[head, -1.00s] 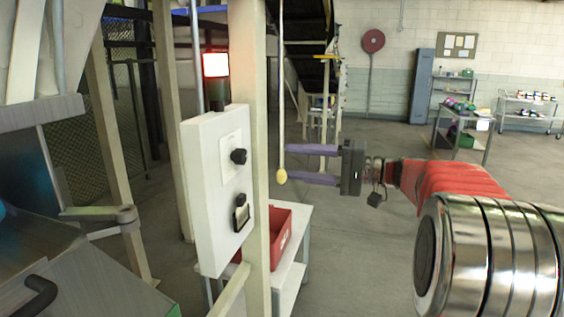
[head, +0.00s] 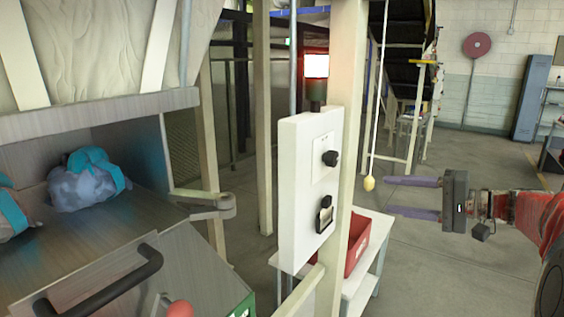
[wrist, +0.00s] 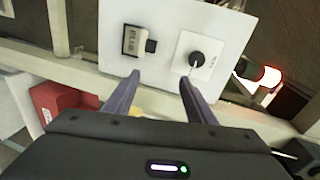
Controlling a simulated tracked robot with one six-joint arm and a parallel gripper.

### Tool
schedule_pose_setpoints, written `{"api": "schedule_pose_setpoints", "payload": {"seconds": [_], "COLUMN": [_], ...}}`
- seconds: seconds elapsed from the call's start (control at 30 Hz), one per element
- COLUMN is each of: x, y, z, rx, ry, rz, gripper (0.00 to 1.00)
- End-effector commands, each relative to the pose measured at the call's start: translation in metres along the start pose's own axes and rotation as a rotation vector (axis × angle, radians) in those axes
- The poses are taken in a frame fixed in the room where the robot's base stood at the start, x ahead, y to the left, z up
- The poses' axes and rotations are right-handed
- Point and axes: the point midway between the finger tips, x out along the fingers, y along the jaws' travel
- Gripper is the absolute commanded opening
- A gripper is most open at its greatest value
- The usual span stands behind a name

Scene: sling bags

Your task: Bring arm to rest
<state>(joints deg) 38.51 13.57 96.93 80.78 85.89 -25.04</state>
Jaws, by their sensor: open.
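My gripper (head: 412,198) is at the right in the head view, held out level on my red arm. Its two purple fingers are apart with nothing between them, and they point left toward a white control box (head: 307,190). The wrist view also shows the open fingers (wrist: 153,88) in front of the box's face (wrist: 165,62). The box carries a black knob (head: 330,158) and a black switch (head: 325,213). A lit red lamp (head: 316,66) stands on top of it. In the head view the fingertips are clear of the box.
A cord with a yellow knob (head: 369,183) hangs just left of the fingertips in the head view. A red bin (head: 357,243) sits on a white stand (head: 372,262) behind the post. Blue-strapped bags (head: 88,182) lie in the metal chute at left. Open floor lies beyond my arm.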

Motion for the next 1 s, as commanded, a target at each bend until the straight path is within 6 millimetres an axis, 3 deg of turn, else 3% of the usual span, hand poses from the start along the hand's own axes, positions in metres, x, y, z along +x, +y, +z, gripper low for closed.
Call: {"api": "schedule_pose_setpoints", "payload": {"seconds": [0.1,0.4,0.7,1.0], "x": [0.0,-0.002,-0.021,-0.045], "y": [0.049,0.126,0.165,0.181], "z": [0.018,0.1,0.176,0.229], "rx": [0.084,0.125,-0.006,-0.229], "ry": [0.0,-0.035,-0.063,-0.077], "rz": [0.16,0.561,0.882,1.093], "gripper": [0.5,0.5,0.5,0.5]}}
